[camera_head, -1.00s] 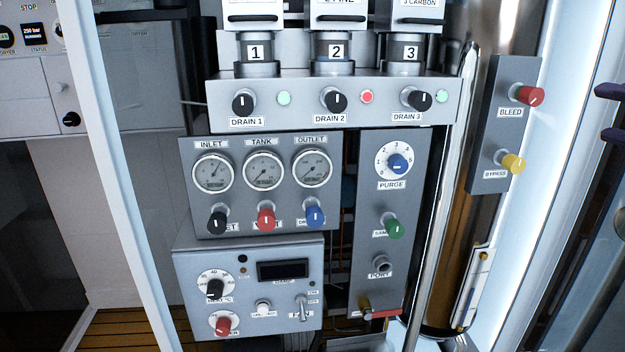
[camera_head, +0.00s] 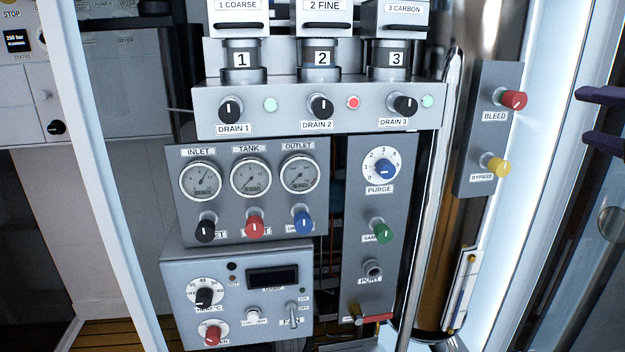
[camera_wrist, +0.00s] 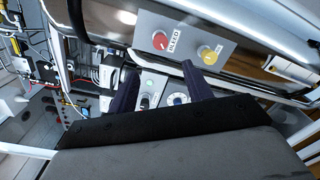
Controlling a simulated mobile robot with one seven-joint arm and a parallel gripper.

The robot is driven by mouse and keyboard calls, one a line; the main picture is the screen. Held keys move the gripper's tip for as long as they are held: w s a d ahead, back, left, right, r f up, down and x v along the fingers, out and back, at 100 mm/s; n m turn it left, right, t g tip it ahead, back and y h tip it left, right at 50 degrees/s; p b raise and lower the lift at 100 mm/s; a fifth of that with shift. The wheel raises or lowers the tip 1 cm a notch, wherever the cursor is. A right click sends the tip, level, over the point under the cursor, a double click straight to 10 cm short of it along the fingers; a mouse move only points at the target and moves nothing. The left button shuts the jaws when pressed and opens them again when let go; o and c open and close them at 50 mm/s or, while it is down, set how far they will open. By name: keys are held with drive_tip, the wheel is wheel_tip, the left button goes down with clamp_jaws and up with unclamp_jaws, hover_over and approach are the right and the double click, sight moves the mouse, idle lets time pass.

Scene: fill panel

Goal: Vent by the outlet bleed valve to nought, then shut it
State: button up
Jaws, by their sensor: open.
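The red BLEED knob (camera_head: 513,100) sits on a grey side panel at the upper right in the head view, with its label below. It also shows in the wrist view (camera_wrist: 160,41), beyond my fingertips. The OUTLET gauge (camera_head: 299,175) is the right one of three dials; its reading is too small to tell. A blue knob (camera_head: 303,222) sits beneath it, its label partly hidden. My gripper (camera_head: 590,117) enters at the right edge, to the right of the BLEED knob and apart from it. In the wrist view its two dark purple fingers (camera_wrist: 158,78) are spread apart and empty.
The yellow BYPASS knob (camera_head: 500,167) is just below BLEED. A tall metal cylinder (camera_head: 440,230) and a slim upright pipe stand left of the side panel. The PURGE dial (camera_head: 383,168) and green knob (camera_head: 382,233) are further left. A bright white post rises at the right.

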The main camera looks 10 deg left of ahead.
sight(521, 100)
drive_tip(key=w+a+m+p, duration=0.1)
drive_tip(key=w+m+p, duration=0.3)
drive_tip(key=m+p, duration=0.2)
drive_tip(key=w+a+m+p, duration=0.1)
drive_tip(key=w+m+p, duration=0.3)
drive_tip(key=m+p, duration=0.3)
drive_tip(key=w+a+m+p, duration=0.2)
drive_tip(key=w+m+p, duration=0.3)
drive_tip(key=m, duration=0.5)
drive_tip(key=shift+w+a+f+m+y+p, duration=0.15)
drive_tip(key=shift+m+y+p, duration=0.2)
drive_tip(key=shift+p, duration=0.8)
